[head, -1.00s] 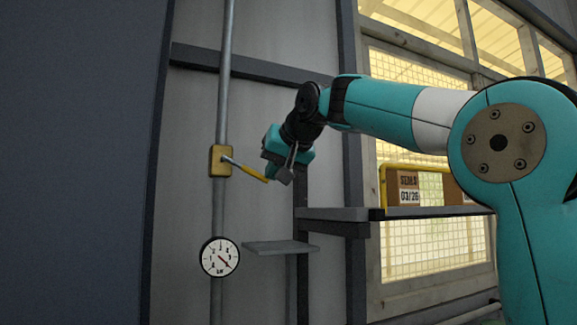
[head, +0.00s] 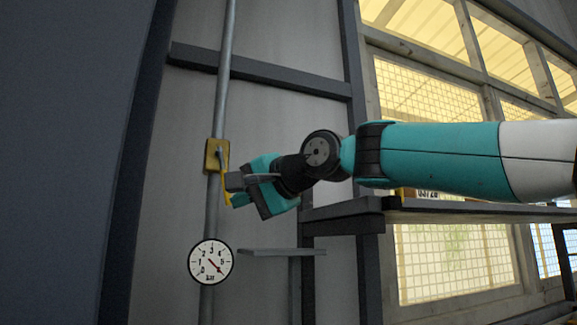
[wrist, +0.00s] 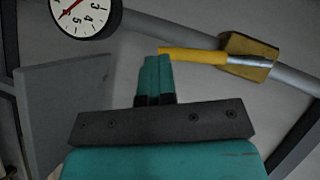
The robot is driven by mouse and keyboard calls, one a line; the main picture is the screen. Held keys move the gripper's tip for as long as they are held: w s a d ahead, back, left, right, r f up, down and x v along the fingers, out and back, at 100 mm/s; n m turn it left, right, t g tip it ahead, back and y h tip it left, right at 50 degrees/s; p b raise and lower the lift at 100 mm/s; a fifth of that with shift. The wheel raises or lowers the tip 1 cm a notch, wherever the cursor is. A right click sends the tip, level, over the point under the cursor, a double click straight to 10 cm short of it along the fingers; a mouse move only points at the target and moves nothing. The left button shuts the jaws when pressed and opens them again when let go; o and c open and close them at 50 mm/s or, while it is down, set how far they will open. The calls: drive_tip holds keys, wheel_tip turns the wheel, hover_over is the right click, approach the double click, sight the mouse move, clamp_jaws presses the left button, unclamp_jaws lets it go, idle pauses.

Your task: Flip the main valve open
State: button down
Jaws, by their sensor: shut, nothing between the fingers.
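The main valve is a yellow block (head: 217,155) on a vertical grey pipe (head: 221,100). Its yellow-tipped lever (head: 226,184) hangs down from the block, close to the line of the pipe but slightly off it. The valve block also shows in the wrist view (wrist: 247,57), with the yellow lever (wrist: 192,56) reaching left from it. My gripper (head: 238,200) is beside the lever's lower end. In the wrist view its teal fingers (wrist: 158,62) are shut together, with tips at the lever's free end. Whether they touch it is unclear.
A round gauge (head: 211,262) sits on the pipe below the valve, its red needle pointing lower right. A small grey shelf (head: 282,252) juts out right of the gauge. A larger shelf (head: 450,212) runs under my arm, before the windows.

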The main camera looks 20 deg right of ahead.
drive_tip(key=shift+a+f+m+t+y+b, duration=0.2)
drive_tip(key=shift+a+m+y+b, duration=0.1)
drive_tip(key=shift+a+m+b, duration=0.15)
drive_tip(key=shift+a+f+m+t+y+b, duration=0.1)
drive_tip(key=shift+a+f+m+y+b, duration=0.05)
drive_tip(key=shift+a+m+y+b, duration=0.3)
drive_tip(key=shift+a, duration=0.1)
drive_tip(key=shift+s, duration=0.1)
drive_tip(key=b+v, duration=0.4)
drive_tip(key=v, duration=1.3)
drive_tip(key=shift+s+r, duration=0.15)
drive_tip(key=shift+s, duration=0.05)
drive_tip(key=shift+s, duration=0.1)
